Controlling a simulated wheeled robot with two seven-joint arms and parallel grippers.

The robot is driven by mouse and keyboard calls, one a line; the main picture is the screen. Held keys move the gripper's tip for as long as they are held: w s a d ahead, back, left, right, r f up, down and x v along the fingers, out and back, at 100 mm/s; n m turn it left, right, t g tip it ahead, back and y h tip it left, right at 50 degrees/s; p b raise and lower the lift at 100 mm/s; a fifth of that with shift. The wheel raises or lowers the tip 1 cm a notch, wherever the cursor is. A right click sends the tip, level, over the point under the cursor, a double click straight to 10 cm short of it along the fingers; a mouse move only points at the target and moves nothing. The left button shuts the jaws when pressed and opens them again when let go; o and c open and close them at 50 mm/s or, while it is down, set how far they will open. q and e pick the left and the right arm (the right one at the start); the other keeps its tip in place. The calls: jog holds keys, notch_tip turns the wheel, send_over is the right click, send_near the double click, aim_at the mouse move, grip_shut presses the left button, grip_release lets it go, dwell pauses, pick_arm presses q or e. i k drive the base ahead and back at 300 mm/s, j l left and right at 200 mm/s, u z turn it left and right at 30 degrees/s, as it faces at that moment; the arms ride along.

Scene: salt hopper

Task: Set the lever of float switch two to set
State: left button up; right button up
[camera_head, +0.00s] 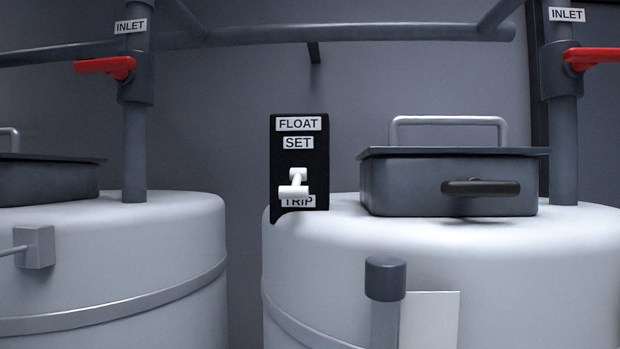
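A black float switch panel (318,160) stands upright at the left edge of the top of the right white tank. It has a FLOAT label at the top, a SET label below it and a TRIP label near the bottom. Its white lever (294,190) points down and partly covers the TRIP label. No number shows on the panel. Neither of my grippers is in view.
The right tank (520,270) carries a grey lidded box (400,187) with a metal handle and dark latch, close right of the switch. Red-handled inlet valves (105,66) (592,58) sit on vertical pipes. A capped grey post (385,278) stands in front.

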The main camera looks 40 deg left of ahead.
aim_at(294, 193)
jog(key=k+j+u, duration=0.1)
jog(key=u, duration=1)
jog(key=j+z, duration=0.15)
jog(key=j, duration=0.5)
jog(key=j+z, duration=0.1)
jog(key=j, duration=0.55)
jog(key=k+j+z, duration=0.15)
jog(key=j, duration=0.45)
jog(key=k+j+z, duration=0.1)
jog(key=j, duration=0.55)
